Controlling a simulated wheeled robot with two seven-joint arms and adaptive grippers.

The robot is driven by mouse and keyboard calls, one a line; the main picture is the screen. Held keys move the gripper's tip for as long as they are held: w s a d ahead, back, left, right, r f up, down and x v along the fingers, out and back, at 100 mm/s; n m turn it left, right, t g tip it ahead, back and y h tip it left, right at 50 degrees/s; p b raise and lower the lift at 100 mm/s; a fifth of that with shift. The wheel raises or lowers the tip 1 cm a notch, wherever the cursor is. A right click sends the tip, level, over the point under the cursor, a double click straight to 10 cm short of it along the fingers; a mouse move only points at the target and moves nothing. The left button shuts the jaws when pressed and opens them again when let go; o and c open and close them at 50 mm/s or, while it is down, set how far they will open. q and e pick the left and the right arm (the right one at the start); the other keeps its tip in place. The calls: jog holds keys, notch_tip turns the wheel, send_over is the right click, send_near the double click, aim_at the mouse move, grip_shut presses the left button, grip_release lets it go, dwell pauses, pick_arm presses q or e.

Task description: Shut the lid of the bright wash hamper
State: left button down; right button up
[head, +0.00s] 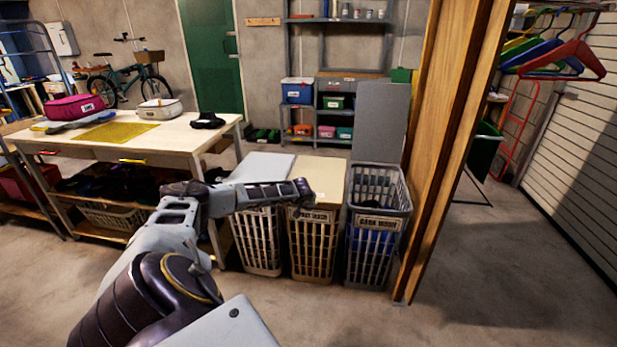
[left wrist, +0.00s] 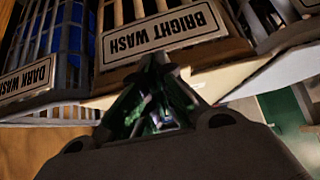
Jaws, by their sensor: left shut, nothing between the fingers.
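The bright wash hamper (head: 314,250) is the beige middle one of three in the head view. Its beige lid (head: 328,172) lies down over the top and looks flat; any small gap at the front is hidden by my gripper. Its "BRIGHT WASH" label (left wrist: 163,29) shows upside down in the left wrist view. My left gripper (head: 305,193) is shut and empty at the front top edge of this hamper. In the left wrist view its dark fingers (left wrist: 157,75) are close to the hamper front below the label; contact cannot be told. My right gripper is not in view.
The grey dark wash hamper (head: 376,240) stands at the right with its lid (head: 381,120) upright. A hamper with a pale lid (head: 262,166) down stands at the left. A wooden post (head: 450,130) is right of them. A worktable (head: 190,132) is at left. Floor in front is clear.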

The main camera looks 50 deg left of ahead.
pick_arm(q)
jog(key=shift+s+d+f, duration=0.2)
jog(key=shift+s+f, duration=0.1)
jog(key=shift+f, duration=0.4)
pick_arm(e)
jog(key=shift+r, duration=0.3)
pick_arm(q)
jog(key=shift+r, duration=0.15)
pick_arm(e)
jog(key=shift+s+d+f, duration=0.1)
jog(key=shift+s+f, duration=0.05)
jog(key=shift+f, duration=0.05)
pick_arm(q)
jog(key=shift+r+p, duration=1.45)
jog(key=shift+r, duration=1)
jog(key=s+d+f, duration=0.3)
jog(key=s+d, duration=0.2)
jog(key=s, duration=0.1)
jog(key=shift+s+d+f, duration=0.15)
jog(key=shift+s+d, duration=0.15)
jog(key=shift+s, duration=0.05)
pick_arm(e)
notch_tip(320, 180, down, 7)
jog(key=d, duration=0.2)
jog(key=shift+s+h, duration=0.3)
